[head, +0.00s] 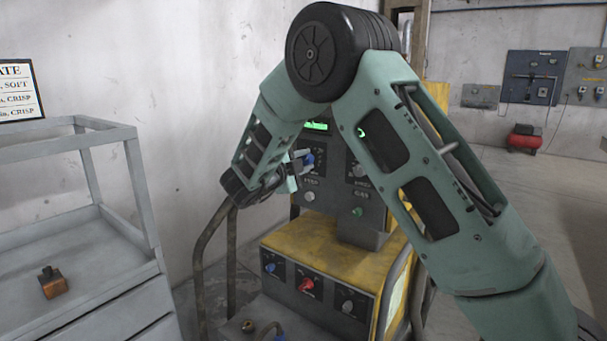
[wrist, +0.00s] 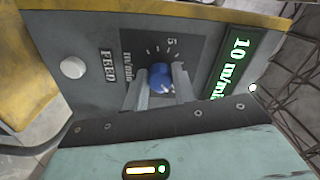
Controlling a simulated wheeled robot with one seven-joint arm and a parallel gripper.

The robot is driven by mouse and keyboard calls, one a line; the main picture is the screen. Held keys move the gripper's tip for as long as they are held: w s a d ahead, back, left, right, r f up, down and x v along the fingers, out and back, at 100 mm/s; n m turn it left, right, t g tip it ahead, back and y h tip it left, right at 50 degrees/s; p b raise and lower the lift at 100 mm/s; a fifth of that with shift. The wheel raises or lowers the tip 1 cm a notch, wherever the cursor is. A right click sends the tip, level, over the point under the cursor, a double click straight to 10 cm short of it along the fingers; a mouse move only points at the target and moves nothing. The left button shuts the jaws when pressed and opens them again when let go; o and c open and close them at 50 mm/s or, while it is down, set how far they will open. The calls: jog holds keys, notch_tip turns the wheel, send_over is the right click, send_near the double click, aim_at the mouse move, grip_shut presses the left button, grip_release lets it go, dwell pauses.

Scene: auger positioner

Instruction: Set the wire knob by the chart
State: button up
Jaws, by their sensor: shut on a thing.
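My gripper (wrist: 161,74) is shut on a round blue knob (wrist: 160,80), one finger on each side of it, in the wrist view. The knob sits on a dark dial with tick marks, a 5 and the label m/min. A green-lit display (wrist: 235,62) beside it reads 10 m/min; its end is cut off. In the head view my gripper (head: 297,172) is at the upper panel of the yellow and grey machine (head: 300,238), partly hidden by my arm. The chart (head: 18,92) on the left wall is cut off; words ending in ATE, SOFT and CRISP show.
The machine's lower panel has blue (head: 270,267), red (head: 306,284) and white (head: 347,306) controls. Bent rails flank the machine.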

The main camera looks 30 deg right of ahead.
jog(key=shift+m, duration=0.3)
jog(key=o, duration=1)
jog(key=shift+a, duration=0.1)
jog(key=b+v, duration=0.2)
jog(key=v, duration=1.5)
jog(key=shift+s+a, duration=0.1)
jog(key=shift+a, duration=0.05)
